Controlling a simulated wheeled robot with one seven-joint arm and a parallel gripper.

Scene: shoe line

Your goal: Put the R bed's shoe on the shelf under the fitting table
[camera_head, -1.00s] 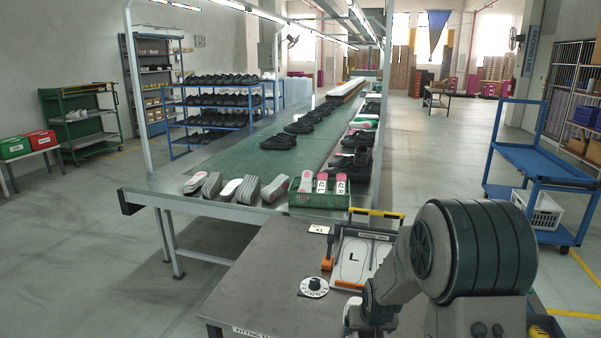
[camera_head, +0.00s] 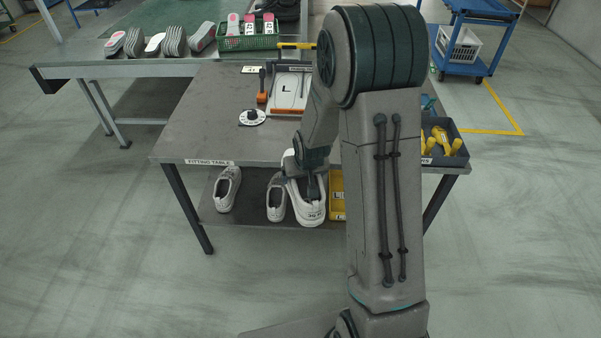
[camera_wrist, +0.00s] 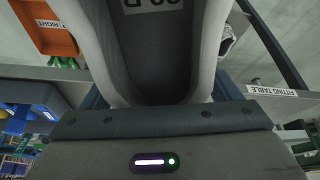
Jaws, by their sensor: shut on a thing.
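A white-grey shoe (camera_head: 308,213) is in my gripper (camera_head: 313,188), in front of the fitting table (camera_head: 215,110) at about the height of its lower shelf (camera_head: 248,216). In the wrist view the held shoe (camera_wrist: 213,45) fills the upper middle, with its open inside and an upside-down label showing. In the head view I cannot tell whether the shoe touches the shelf. The L bed (camera_head: 288,92) is empty on the tabletop. The R bed is hidden behind my arm.
Two more shoes stand on the shelf: one at left (camera_head: 228,190), one (camera_head: 277,198) close beside the held shoe. A yellow bin (camera_head: 337,195) is just right of it. A dark tray with yellow tools (camera_head: 442,145) sits at the table's right. Shelf room shows between the two shoes.

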